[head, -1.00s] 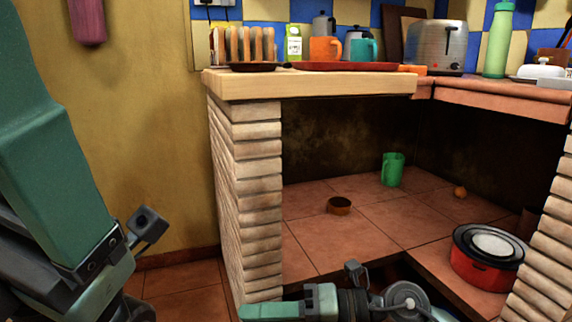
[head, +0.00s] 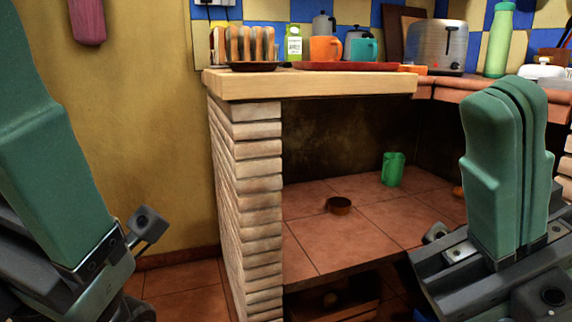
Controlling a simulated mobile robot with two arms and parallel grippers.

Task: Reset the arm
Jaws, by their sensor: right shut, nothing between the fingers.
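My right gripper (head: 512,95) is raised at the right of the head view, its two green fingers pointing up and pressed together, with nothing between them. It is in front of the right part of the counter and hides part of the lower shelf. My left gripper (head: 35,150) shows at the left edge, large and close, green with a dark base. Its fingertips are cut off by the frame, so I cannot see whether it is open.
A brick counter (head: 245,190) with a wooden top (head: 310,84) stands ahead. On top are a toast rack (head: 243,45), an orange mug (head: 325,49), a toaster (head: 437,47) and a green bottle (head: 498,40). The tiled shelf below holds a green mug (head: 392,169) and a small brown round object (head: 339,205).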

